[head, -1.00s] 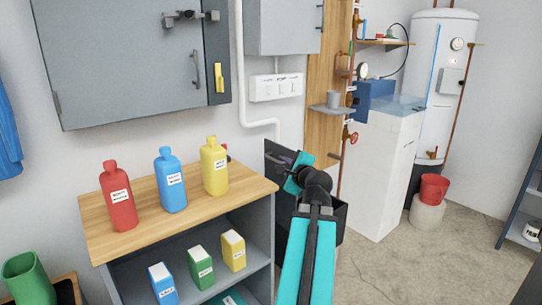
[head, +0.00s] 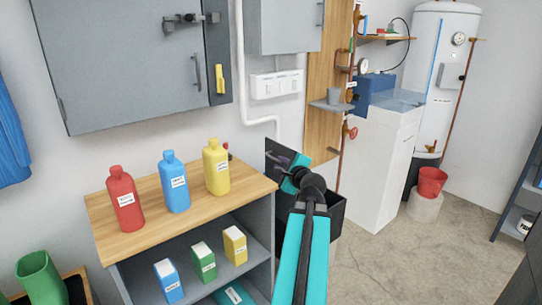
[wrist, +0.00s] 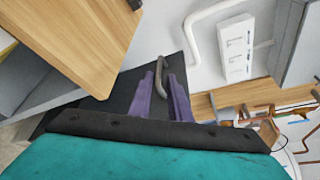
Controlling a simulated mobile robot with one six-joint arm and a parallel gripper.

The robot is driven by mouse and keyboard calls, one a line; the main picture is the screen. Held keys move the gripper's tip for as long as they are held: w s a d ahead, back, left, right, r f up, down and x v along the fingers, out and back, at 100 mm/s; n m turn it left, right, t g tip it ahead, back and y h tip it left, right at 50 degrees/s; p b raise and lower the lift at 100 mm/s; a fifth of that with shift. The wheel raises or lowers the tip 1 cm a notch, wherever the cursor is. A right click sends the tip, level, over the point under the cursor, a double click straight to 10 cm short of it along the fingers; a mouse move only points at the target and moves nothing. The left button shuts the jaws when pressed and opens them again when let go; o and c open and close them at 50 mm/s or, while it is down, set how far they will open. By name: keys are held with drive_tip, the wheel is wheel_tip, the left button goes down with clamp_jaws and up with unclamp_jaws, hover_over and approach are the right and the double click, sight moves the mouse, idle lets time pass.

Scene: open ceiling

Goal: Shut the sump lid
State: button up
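The sump is a dark box (head: 328,210) behind the right end of the shelf unit, partly hidden by my arm. Its dark lid (head: 278,153) stands raised against the wall side. A grey bar handle (wrist: 163,75) on the lid shows in the wrist view. My gripper (head: 296,170) is at the lid, and its purple fingers (wrist: 166,80) reach to the handle, one on each side of it. I cannot tell whether they press on the handle or only stand around it. The fingertips are small and hidden in the head view.
A wooden-topped shelf unit (head: 255,188) stands close left of my arm, with red, blue and yellow bottles (head: 215,168) on top. A white cabinet (head: 378,170) stands right of the sump. A pipe (head: 264,122) runs down the wall behind. Floor on the right (head: 420,260) is clear.

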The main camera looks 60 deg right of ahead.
sight(272, 158)
drive_tip(key=shift+b+x, duration=0.45)
drive_tip(key=shift+x, duration=4.75)
drive_tip(key=shift+c, duration=0.3)
drive_tip(key=shift+f, duration=0.1)
clamp_jaws()
drive_tip(key=shift+a, duration=0.15)
